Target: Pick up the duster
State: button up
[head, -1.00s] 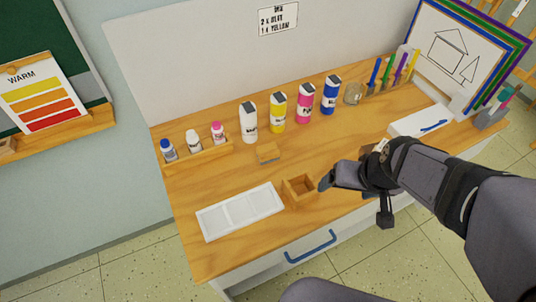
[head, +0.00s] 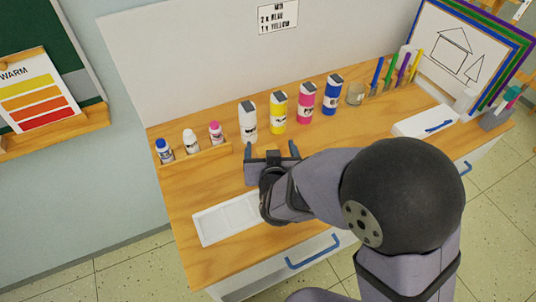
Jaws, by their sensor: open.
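My gripper (head: 271,147) is over the wooden desk, its two dark fingers spread apart and pointing toward the back board. It stands in front of the white and yellow paint bottles, where a small wooden block that looks like the duster lay in the earlier view. The gripper body now covers that spot, so I cannot make out the block clearly or tell whether it lies between the fingers. Nothing is visibly gripped.
A white paint bottle (head: 247,123) and a yellow one (head: 278,113) stand just beyond the fingers. Pink (head: 306,103) and blue (head: 332,96) bottles stand right. A rack (head: 195,158) of small bottles is left. A white tray (head: 212,224) is partly behind my arm.

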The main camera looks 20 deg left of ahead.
notch_tip(320, 180, down, 6)
jog(key=shift+f, duration=0.2)
jog(key=shift+w, duration=0.1)
jog(key=shift+a+r+p+x, duration=0.1)
jog(key=shift+p+x, duration=0.45)
jog(key=shift+x, duration=1.25)
jog(key=shift+a+r+p+x, duration=0.15)
jog(key=shift+p+x, duration=0.35)
jog(key=shift+x, duration=1.3)
jog(key=c, duration=1)
jog(key=shift+r, duration=0.1)
jog(key=shift+c, duration=0.2)
jog(key=shift+r+b, duration=0.3)
jog(key=shift+r, duration=4.6)
